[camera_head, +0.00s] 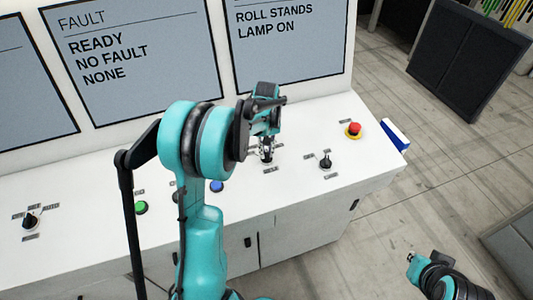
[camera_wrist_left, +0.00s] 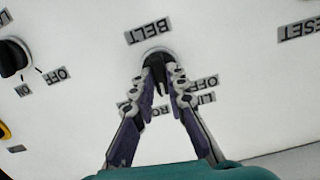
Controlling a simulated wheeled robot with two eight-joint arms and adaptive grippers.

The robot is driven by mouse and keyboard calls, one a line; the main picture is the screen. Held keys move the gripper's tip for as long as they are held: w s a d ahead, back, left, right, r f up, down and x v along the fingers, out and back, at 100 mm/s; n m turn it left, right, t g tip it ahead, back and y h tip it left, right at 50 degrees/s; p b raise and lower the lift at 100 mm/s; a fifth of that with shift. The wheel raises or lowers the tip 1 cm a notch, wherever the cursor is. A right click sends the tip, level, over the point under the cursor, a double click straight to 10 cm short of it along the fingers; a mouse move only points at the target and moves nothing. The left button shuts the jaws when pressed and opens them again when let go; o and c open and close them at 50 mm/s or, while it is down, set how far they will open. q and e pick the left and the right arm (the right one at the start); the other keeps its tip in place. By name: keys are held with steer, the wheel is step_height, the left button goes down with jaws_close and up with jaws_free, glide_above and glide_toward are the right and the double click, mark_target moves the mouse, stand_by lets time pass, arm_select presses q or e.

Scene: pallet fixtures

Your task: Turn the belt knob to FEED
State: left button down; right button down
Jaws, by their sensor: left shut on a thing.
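The belt knob (camera_wrist_left: 157,60) is a black rotary knob on the white console top. The left wrist view shows the upside-down label BELT beside it. My left gripper (camera_wrist_left: 163,84) is shut on the knob, with a finger on either side of it. In the head view my left gripper (camera_head: 267,155) points down at the console and hides most of the knob. Small labels around the knob include OFF; others are partly covered by the fingers, and I cannot read FEED. I cannot tell which label the knob points to. My right gripper (camera_head: 412,258) is off the console at lower right.
Another black knob (camera_head: 326,162) and a red emergency button (camera_head: 353,130) on yellow stand to the right. Blue (camera_head: 217,186) and green (camera_head: 141,208) buttons and a far-left knob (camera_head: 31,221) are also on the console. A screen (camera_head: 135,55) reads READY, NO FAULT.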

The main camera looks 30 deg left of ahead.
mark_target(266, 153)
arm_select(q)
steer(key=m+b, duration=0.1)
steer(key=m, duration=0.2)
steer(key=shift+m, duration=0.4)
steer(key=shift+m+b, duration=0.55)
steer(key=shift+m, duration=1.35)
steer(key=c, duration=1.5)
jaws_free()
steer(key=shift+c, duration=0.2)
steer(key=shift+r, duration=0.1)
step_height(266, 153, up, 12)
